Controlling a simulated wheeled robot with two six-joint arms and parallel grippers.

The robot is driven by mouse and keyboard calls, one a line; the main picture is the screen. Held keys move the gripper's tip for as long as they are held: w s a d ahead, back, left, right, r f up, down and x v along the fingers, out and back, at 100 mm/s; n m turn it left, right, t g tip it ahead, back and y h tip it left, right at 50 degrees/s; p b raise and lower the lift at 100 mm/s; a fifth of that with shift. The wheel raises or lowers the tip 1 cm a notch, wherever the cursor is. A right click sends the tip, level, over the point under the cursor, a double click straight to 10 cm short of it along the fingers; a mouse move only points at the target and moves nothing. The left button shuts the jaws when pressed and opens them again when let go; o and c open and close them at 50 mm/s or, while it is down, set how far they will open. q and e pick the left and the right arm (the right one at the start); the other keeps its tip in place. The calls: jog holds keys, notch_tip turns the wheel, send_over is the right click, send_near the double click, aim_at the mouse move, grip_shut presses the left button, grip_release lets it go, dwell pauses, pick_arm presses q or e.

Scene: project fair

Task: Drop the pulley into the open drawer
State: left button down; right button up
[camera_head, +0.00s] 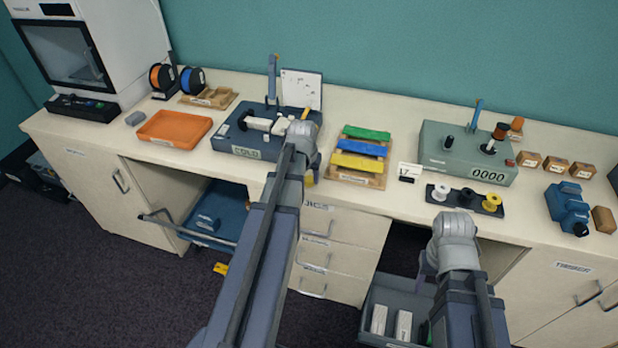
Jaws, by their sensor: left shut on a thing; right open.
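My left gripper (309,168) is in front of the counter edge, near the grey press-like device, mostly hidden by its own wrist. It is shut on a small yellow piece, apparently the pulley (309,180), of which only part shows. A blue pull-out drawer (208,238) with a bar handle stands open under the counter, left of my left arm, with a blue object inside. My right gripper (425,265) is open, in front of the counter and above a grey open bin; its wrist partly hides it.
The grey bin (380,296) at lower right holds white blocks. Shut drawers (315,255) lie between my arms. On the counter are an orange tray (174,128), coloured bars (360,145), a spool rack (464,199) and a counter box (470,155). A yellow piece (220,268) lies low, left of my arm.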

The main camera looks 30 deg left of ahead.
notch_tip(320, 180, up, 9)
jog(key=p, duration=0.8)
